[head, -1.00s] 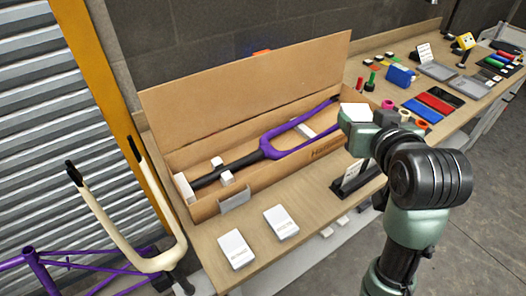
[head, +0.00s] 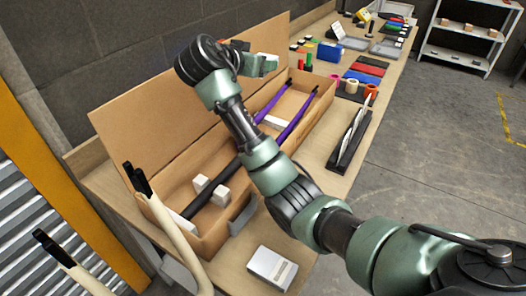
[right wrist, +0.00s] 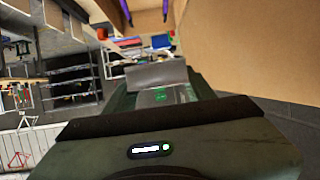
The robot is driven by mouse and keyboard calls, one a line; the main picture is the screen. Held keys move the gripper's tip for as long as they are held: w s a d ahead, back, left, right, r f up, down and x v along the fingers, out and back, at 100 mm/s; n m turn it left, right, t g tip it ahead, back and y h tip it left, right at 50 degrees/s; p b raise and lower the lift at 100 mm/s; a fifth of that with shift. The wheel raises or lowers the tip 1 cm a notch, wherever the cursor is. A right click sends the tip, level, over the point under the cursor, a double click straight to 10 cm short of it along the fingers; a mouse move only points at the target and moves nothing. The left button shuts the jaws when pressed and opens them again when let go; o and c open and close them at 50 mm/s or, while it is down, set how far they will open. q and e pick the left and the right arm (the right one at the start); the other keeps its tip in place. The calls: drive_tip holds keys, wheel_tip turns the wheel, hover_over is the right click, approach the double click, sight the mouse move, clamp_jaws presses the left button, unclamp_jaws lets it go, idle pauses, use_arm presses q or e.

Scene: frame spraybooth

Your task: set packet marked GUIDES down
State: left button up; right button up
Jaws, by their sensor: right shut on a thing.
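My right gripper (head: 258,62) is shut on a packet, above the open cardboard box and close to its raised lid. In the right wrist view the packet (right wrist: 157,76) shows as a grey piece between the fingers; I cannot read its marking. The open box (head: 312,110) on the bench holds a purple fork (head: 298,118) with a black tube and white blocks (head: 213,190). My right arm crosses over the box and hides part of it. Another white packet (head: 272,268) lies on the bench in front of the box. My left gripper is not in view.
A black stand (head: 350,140) is on the bench right of the box. A cream fork (head: 172,235) rises at the left. Bare bench lies between box and stand.

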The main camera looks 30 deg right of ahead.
drive_tip(key=shift+d+r+m+g, duration=0.1)
drive_tip(key=shift+d+m+g, duration=0.2)
drive_tip(key=shift+d, duration=0.25)
drive_tip(key=shift+w+d, duration=0.1)
wheel_tip(320, 180, down, 20)
drive_tip(key=shift+r+p, duration=0.2)
drive_tip(key=shift+p, duration=0.95)
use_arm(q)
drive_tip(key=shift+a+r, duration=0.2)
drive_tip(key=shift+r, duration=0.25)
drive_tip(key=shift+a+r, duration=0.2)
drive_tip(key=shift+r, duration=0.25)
use_arm(e)
drive_tip(key=shift+f+h, duration=0.1)
drive_tip(key=shift+h, duration=0.2)
drive_tip(key=shift+f, duration=0.1)
drive_tip(key=shift+f+b, duration=0.55)
drive_tip(key=shift+b, duration=0.05)
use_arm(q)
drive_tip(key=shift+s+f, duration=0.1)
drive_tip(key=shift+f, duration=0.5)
use_arm(e)
drive_tip(key=o, duration=1.4)
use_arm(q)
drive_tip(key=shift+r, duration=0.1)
